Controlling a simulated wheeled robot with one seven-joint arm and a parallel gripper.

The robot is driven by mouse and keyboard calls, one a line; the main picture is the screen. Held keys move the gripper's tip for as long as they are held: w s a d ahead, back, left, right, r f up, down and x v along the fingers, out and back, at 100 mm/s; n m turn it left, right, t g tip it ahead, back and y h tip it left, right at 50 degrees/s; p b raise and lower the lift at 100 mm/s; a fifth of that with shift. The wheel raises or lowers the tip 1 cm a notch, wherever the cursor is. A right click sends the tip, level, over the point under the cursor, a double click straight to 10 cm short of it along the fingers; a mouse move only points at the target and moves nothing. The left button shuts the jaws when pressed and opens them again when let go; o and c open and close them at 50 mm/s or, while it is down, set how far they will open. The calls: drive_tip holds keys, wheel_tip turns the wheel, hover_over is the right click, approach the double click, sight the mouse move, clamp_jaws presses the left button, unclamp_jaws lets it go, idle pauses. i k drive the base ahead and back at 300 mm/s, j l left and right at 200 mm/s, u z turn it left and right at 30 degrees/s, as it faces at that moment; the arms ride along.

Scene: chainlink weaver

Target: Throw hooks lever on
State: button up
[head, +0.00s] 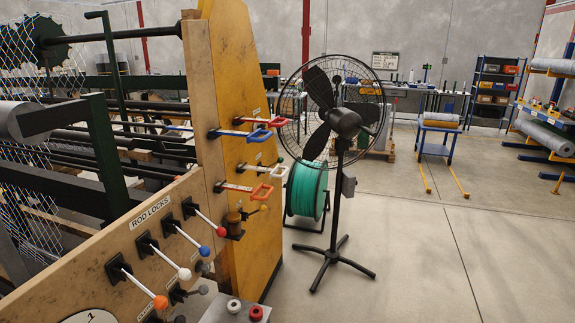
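A wooden machine panel on the left carries several levers. A row under the "ROD LOCKS" label (152,212) has white shafts with an orange knob (160,301), a white knob (184,273), a blue knob (204,250) and a red knob (220,231); all slant down to the right. Below them are darker levers with grey knobs (204,288) and a brass-coloured lever (234,222), partly cut off or overlapped. Small labels beside them are too small to read, so I cannot tell which is the hooks lever. My gripper is not in view.
The concrete floor (450,255) at the right is clear.

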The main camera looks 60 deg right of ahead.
sight(280, 160)
drive_tip(key=z, duration=2.05)
drive_tip(key=i+l+u, duration=0.75)
drive_tip(key=l+u, duration=0.15)
drive_tip(key=i+l+u, duration=0.2)
drive_tip(key=l+u, duration=0.3)
drive_tip(key=l, duration=0.2)
drive_tip(key=i+l+u, duration=0.1)
drive_tip(key=l+u, duration=0.35)
drive_tip(key=l, duration=0.25)
drive_tip(key=l+u, duration=0.45)
drive_tip(key=l, duration=0.25)
drive_tip(key=k+l+u, duration=0.2)
drive_tip(key=l+u, duration=0.25)
drive_tip(key=l, duration=0.25)
drive_tip(key=k+l+u, duration=0.25)
drive_tip(key=l+u, duration=0.25)
drive_tip(key=l, duration=0.2)
drive_tip(key=i+l+u, duration=0.1)
drive_tip(key=i+l, duration=0.25)
drive_tip(key=i, duration=0.05)
